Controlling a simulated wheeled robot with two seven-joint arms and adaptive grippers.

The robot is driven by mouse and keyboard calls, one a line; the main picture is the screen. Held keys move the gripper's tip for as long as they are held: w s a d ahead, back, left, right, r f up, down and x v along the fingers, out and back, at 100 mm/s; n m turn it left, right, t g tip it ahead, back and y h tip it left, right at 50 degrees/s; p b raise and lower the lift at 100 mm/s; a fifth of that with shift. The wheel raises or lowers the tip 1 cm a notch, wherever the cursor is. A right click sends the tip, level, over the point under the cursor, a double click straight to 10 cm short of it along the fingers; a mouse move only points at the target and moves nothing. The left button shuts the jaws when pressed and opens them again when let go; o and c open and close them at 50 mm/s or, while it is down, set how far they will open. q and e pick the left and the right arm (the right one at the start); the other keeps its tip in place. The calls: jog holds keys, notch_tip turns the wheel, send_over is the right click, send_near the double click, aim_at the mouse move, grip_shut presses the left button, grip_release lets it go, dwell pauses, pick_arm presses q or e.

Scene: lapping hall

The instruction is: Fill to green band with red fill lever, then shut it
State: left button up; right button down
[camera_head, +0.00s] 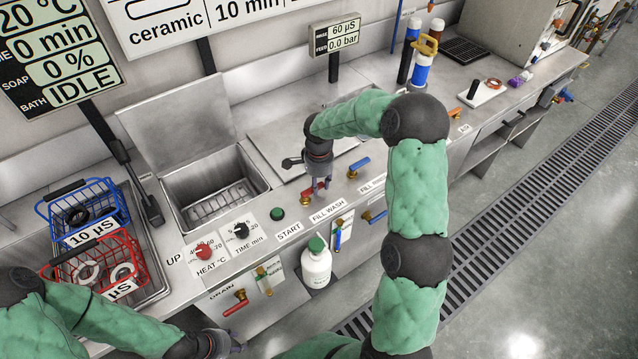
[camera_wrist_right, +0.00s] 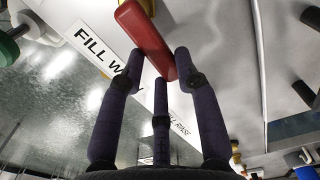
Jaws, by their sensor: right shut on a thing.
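The red fill lever (camera_wrist_right: 145,36) is a red bar beside the FILL WASH label in the right wrist view. My right gripper (camera_wrist_right: 162,75) is shut on its near end, with fingers on both sides. In the head view the right gripper (camera_head: 316,190) reaches down to the counter just above the FILL WASH label (camera_head: 328,208), largely hiding the lever. A tank basin (camera_head: 216,190) lies to its left. A small gauge plate with a greenish-yellow mark (camera_head: 268,270) is on the counter front; its level is too small to read. My left gripper (camera_head: 236,346) is at the bottom edge, its fingers unclear.
A blue lever (camera_head: 359,166) stands right of my right gripper. A white bottle with green cap (camera_head: 316,265) and a red DRAIN lever (camera_head: 236,303) are at the counter front. Red (camera_head: 100,262) and blue (camera_head: 82,207) baskets stand at left. A display reads IDLE.

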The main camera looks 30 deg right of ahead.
jog(key=shift+w+n, duration=0.1)
jog(key=shift+n, duration=0.2)
jog(key=w+n+p, duration=0.1)
jog(key=n, duration=0.1)
jog(key=shift+w+a+n, duration=0.1)
jog(key=shift+n, duration=0.2)
jog(key=shift+w+a+n+p, duration=0.15)
jog(key=shift+w+n+p, duration=0.25)
jog(key=shift+n, duration=0.6)
jog(key=shift+w+a+n+p, duration=0.15)
jog(key=shift+w+n+p, duration=0.25)
jog(key=shift+n, duration=0.6)
jog(key=c, duration=0.9)
grip_release()
notch_tip(320, 180, up, 12)
